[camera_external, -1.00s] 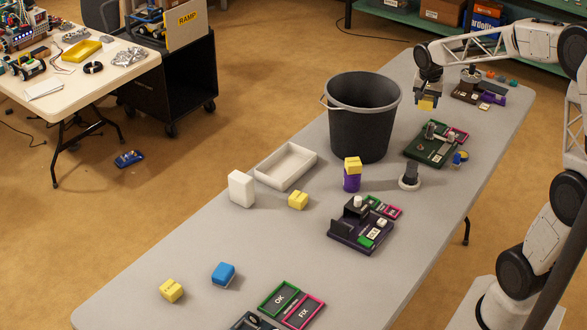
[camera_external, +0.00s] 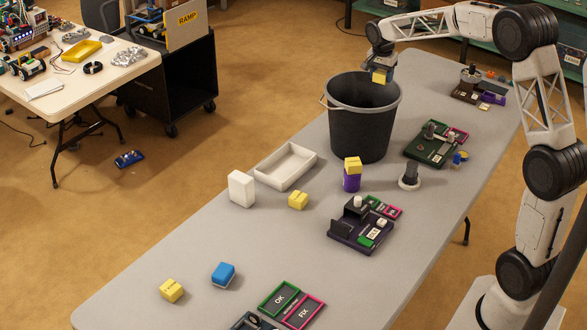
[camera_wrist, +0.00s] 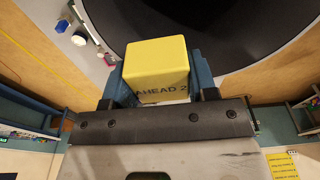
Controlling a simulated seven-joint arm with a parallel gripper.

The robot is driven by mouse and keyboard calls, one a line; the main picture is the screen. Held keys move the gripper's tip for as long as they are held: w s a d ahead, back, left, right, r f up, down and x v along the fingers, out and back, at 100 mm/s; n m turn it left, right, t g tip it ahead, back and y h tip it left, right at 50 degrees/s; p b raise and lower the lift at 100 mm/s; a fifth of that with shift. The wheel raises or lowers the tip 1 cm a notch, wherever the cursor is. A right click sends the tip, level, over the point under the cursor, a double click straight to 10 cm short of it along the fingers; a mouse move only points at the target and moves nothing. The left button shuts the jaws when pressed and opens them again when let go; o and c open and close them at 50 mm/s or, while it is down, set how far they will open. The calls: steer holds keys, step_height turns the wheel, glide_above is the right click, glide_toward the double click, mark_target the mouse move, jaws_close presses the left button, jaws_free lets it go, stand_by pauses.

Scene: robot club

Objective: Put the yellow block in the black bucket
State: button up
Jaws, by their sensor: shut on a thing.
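My gripper (camera_external: 381,78) is shut on a yellow block (camera_external: 379,77). In the wrist view the yellow block (camera_wrist: 157,68), marked "AHEAD 2", sits between the two blue fingers of my gripper (camera_wrist: 157,80). The black bucket (camera_external: 360,130) stands upright on the grey table. In the external view the held block appears over the bucket's opening, near its far right rim. The wrist view shows the dark bucket (camera_wrist: 225,30) beyond the block. Other yellow blocks are on the table: one (camera_external: 298,200) by the white tray, one (camera_external: 171,291) at the front left, and one (camera_external: 353,165) on a purple piece.
A white tray (camera_external: 268,182) and a white box (camera_external: 241,188) stand left of the bucket. A blue block (camera_external: 223,273) lies at the front. Electronics boards (camera_external: 436,146) and a dark purple fixture (camera_external: 355,232) are on the right.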

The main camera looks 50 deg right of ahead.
steer(key=w+d+f, duration=0.1)
steer(key=w, duration=0.4)
step_height(320, 180, down, 19)
steer(key=shift+w+d+r+m, duration=0.15)
steer(key=shift+w+d+m, duration=0.05)
steer(key=shift+w+m, duration=0.25)
steer(key=shift+f, duration=3.1)
steer(key=shift+f, duration=1.85)
steer(key=shift+f, duration=0.15)
